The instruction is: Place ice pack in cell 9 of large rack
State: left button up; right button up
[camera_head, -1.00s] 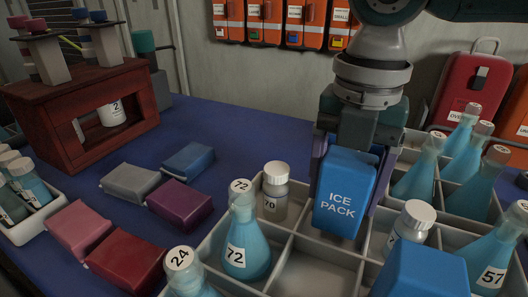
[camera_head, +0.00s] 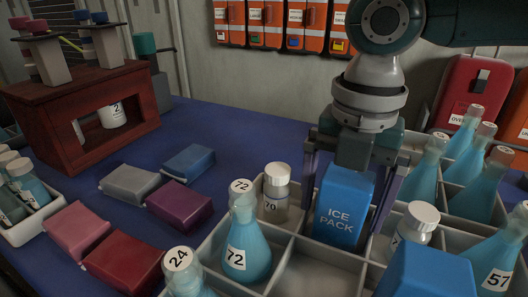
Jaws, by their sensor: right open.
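The blue ice pack (camera_head: 340,212) stands upright in a back-middle cell of the large rack (camera_head: 308,248), its label facing me. The bottle marked 70 is in the cell to its left and another white-capped bottle is to its right. My right gripper (camera_head: 347,185) is above and around the ice pack from behind, its fingers spread apart on either side with gaps. The lower part of the ice pack is partly hidden by the rack wall. My left gripper is not in view.
Flasks marked 72 (camera_head: 246,245), 24 (camera_head: 186,272) and 57 (camera_head: 493,255) stand in the rack. Another blue pack (camera_head: 425,275) is at the front right. Coloured packs lie on the blue table (camera_head: 225,135); a wooden stand (camera_head: 80,115) is behind left.

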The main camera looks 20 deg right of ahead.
notch_tip(320, 180, up, 12)
jog(key=p, duration=0.3)
jog(key=shift+r+p, duration=0.2)
jog(key=shift+p, duration=0.2)
jog(key=shift+a, duration=0.15)
jog(key=s+a+r+m+t+y+p, duration=0.1)
jog(key=s+a+r+m+p, duration=0.15)
jog(key=a+p, duration=0.25)
jog(key=s+a+r+m+t+y+p, duration=0.1)
jog(key=s+a+r+m+y+p, duration=0.1)
jog(key=a+m+p, duration=0.25)
jog(key=s+a+r+m+y+p, duration=0.1)
jog(key=s+a+r+m+p, duration=0.2)
jog(key=a+p, duration=0.25)
jog(key=s+d+r+m+t+h+p, duration=0.1)
jog(key=s+d+r+m+h+p, duration=0.2)
jog(key=d+m+p, duration=0.35)
jog(key=s+d+r+m+t+h+p, duration=0.1)
jog(key=s+d+r+m+p, duration=0.4)
jog(key=m, duration=0.3)
notch_tip(320, 180, up, 35)
jog(key=p, duration=3.5)
jog(key=shift+s+d+p, duration=0.25)
jog(key=shift+d+p, duration=0.05)
